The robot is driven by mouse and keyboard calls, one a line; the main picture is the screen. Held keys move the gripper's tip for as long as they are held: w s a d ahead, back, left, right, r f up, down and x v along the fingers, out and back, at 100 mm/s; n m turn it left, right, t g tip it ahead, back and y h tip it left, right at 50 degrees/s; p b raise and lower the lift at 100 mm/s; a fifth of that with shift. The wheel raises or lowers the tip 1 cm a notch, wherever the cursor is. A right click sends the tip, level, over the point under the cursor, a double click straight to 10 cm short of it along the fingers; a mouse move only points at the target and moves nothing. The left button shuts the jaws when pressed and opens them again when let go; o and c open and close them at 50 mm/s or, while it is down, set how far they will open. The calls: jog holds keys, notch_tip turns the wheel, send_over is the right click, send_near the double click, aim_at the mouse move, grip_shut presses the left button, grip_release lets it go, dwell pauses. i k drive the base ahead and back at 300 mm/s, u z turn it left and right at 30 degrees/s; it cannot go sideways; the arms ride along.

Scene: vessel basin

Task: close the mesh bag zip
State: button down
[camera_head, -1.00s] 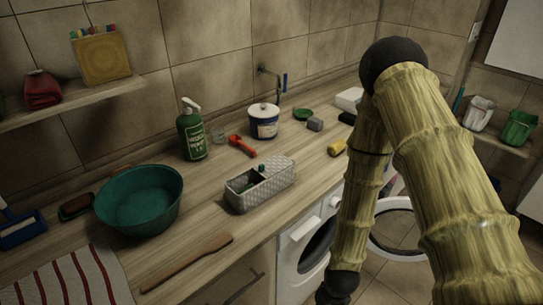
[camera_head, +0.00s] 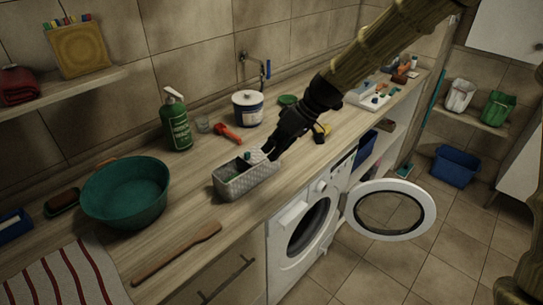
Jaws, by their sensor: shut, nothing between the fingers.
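The mesh bag (camera_head: 246,184) is a grey, woven-looking oblong on the wooden counter. Its top is partly open towards the left end, showing a dark inside with some green. A small green piece (camera_head: 247,156) stands at its top; it may be the zip pull, but it is too small to tell. My gripper (camera_head: 268,154) is black, shut and empty, reaching down from the upper right. Its fingertips are at the far right end of the bag, close to the green piece. I cannot tell whether they touch the bag, and the gripper hides part of that end.
A teal basin (camera_head: 125,192) stands left of the bag, with a wooden stick (camera_head: 178,252) in front. Below, the washing machine door (camera_head: 391,212) hangs open.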

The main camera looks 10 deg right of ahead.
aim_at(253, 155)
jog(key=z, duration=1.15)
jog(key=i, duration=0.5)
jog(key=u, duration=1.25)
